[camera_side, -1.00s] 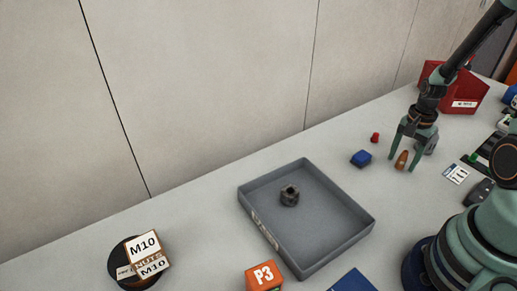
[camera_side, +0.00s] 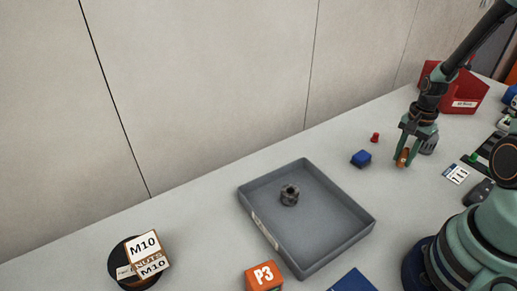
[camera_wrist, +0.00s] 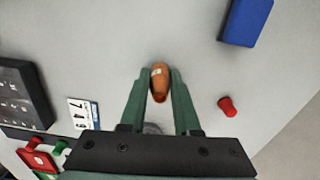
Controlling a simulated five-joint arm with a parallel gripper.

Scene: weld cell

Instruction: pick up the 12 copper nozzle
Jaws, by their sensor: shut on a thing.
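The copper nozzle (camera_side: 402,157) is a small orange-brown tapered piece standing on the grey table. In the wrist view the nozzle (camera_wrist: 160,84) sits between the fingertips, with a pale mark near one end. My gripper (camera_side: 402,160) is shut on the nozzle, one finger on each side. My gripper's green fingers (camera_wrist: 160,82) also show in the wrist view. The side view does not clearly show any gap between nozzle and table. Whether the mark reads 12 is too small to tell.
A blue block (camera_side: 361,158) and a small red piece (camera_side: 375,138) stand left of my gripper. A grey tray (camera_side: 351,250) holds a dark nut (camera_side: 290,194). A red bin (camera_side: 470,92) is behind, and a white card (camera_side: 455,174) lies to the right.

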